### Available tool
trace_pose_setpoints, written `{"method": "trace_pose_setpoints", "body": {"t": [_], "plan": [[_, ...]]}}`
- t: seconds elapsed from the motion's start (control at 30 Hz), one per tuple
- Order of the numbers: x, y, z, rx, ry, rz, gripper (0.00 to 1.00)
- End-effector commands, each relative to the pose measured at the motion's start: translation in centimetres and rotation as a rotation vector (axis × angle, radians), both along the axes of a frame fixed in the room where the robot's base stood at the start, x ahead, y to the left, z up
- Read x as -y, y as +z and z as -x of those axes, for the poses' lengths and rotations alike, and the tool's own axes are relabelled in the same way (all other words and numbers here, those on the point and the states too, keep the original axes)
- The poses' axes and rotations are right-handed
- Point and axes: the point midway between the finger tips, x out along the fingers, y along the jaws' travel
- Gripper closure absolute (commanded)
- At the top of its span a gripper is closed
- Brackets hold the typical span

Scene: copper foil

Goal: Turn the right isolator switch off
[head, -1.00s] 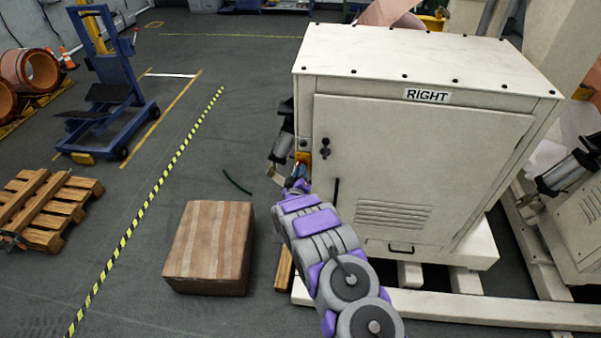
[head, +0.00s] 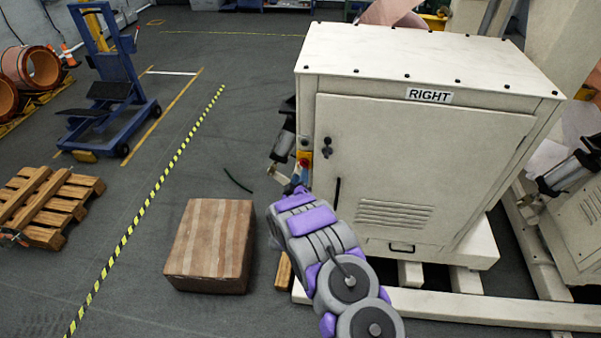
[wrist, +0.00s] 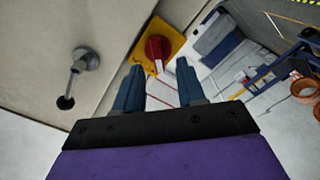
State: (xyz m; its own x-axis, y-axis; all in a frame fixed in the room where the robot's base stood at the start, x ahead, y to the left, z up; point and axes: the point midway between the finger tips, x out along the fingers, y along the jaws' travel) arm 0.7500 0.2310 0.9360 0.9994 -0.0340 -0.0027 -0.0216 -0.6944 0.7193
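The isolator switch is a red knob (wrist: 158,47) on a yellow plate (wrist: 172,33). It is on the narrow left side of the white cabinet (head: 420,150) labelled RIGHT. In the head view the switch (head: 304,157) shows small at the cabinet's front left edge, just above the end of my arm. My gripper (wrist: 160,69) is open and empty. Its two blue fingers point toward the knob, which shows beyond the gap between the tips. A space appears to remain between the tips and the knob. In the head view my gripper (head: 300,178) is partly hidden by my wrist.
A door handle (wrist: 82,62) sticks out from the cabinet front, left of my fingers in the wrist view. A cardboard box (head: 210,245) stands on the floor left of my arm. A wooden pallet (head: 50,205) and a blue lifter (head: 108,90) stand farther left, with open floor between.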

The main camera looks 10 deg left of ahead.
Motion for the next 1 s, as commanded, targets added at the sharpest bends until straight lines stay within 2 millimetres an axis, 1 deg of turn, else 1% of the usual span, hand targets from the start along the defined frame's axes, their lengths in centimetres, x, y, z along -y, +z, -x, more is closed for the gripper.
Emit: {"method": "trace_pose_setpoints", "body": {"t": [0.03, 0.27, 0.5, 0.6, 0.7, 0.8, 1.0], "plan": [[-0.3, 0.0, 0.9, -0.002, 0.003, 0.000, 0.61], [-0.5, 0.1, 5.0, 0.000, 0.004, 0.002, 0.61], [-0.8, 0.0, 10.0, -0.002, 0.006, 0.003, 0.61], [-0.8, 0.0, 11.6, -0.002, 0.006, 0.002, 0.61], [-0.8, -0.1, 12.8, -0.003, 0.003, 0.002, 0.61], [-0.8, -0.1, 13.5, -0.001, 0.004, 0.001, 0.61], [-0.8, -0.1, 13.9, 0.001, 0.002, 0.000, 0.61]]}}
